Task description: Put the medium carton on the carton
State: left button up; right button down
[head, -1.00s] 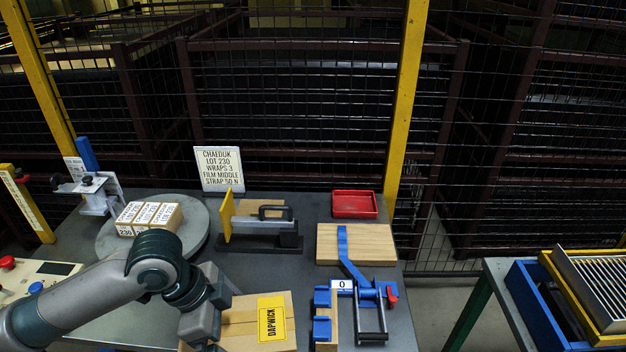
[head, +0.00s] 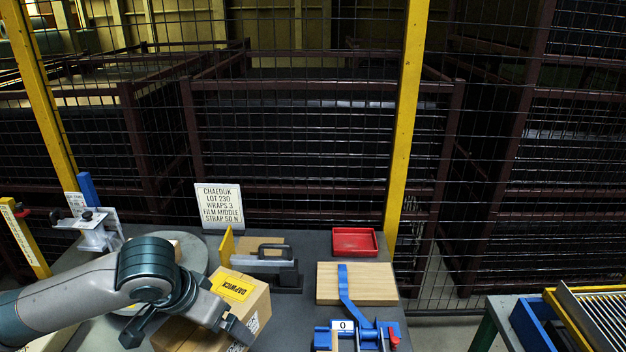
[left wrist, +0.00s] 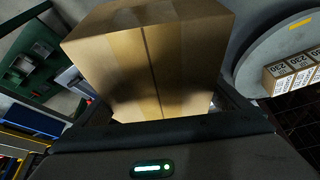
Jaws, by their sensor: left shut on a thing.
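The medium carton (head: 258,300), brown with a yellow DAPWICK label on top and a printed code on its side, is held in my left gripper (head: 188,332). It looks raised off the table and turned at an angle. In the left wrist view the carton (left wrist: 150,60) fills the space between the fingers, with its tape seam facing the camera. Several small cartons marked 230 (left wrist: 292,75) sit on the round turntable (left wrist: 250,70); in the head view my arm mostly hides them. No other carton of similar size is clearly visible. My right gripper is out of view.
A grey tool with a yellow plate (head: 262,262) stands just behind the carton. To the right are a wooden board (head: 365,284), a blue clamp fixture (head: 362,328) and a red tray (head: 354,241). A sign (head: 220,206) stands at the back, before the mesh fence.

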pick_arm(q)
jog(key=w+r+n, duration=0.1)
jog(key=w+a+r+n+y, duration=0.1)
jog(key=n, duration=0.1)
jog(key=w+a+r+n, duration=0.1)
jog(key=shift+r+n+y, duration=0.2)
jog(key=shift+n+y, duration=0.2)
dwell(0.4)
